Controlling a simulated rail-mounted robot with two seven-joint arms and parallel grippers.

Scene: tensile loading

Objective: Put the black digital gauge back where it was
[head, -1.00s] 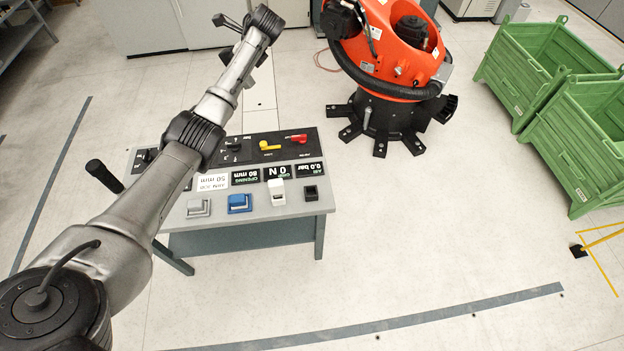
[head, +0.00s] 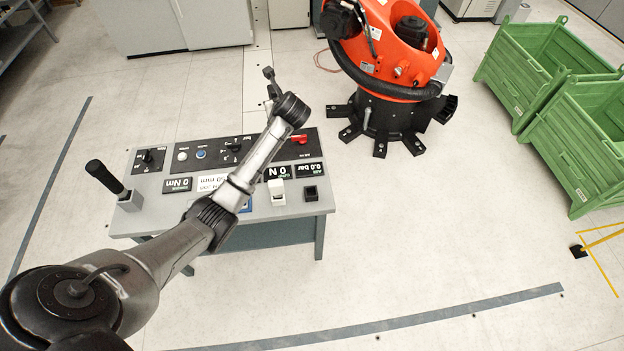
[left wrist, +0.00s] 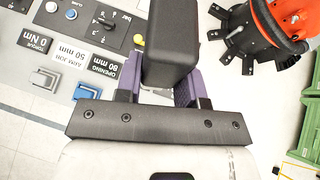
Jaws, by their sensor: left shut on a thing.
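My left gripper (left wrist: 162,82) is shut on a black boxy thing, which I take for the black digital gauge (left wrist: 170,45). In the left wrist view it sits between the purple fingers, its dark plain side towards the camera and no display visible. In the head view my left gripper (head: 271,86) is at the far edge of the grey console (head: 160,220), above the floor or panel; its height is unclear. The held thing is hardly distinguishable there. My right gripper is in neither view.
An orange robot (head: 395,45) stands behind right. Green crates (head: 540,65) are far right.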

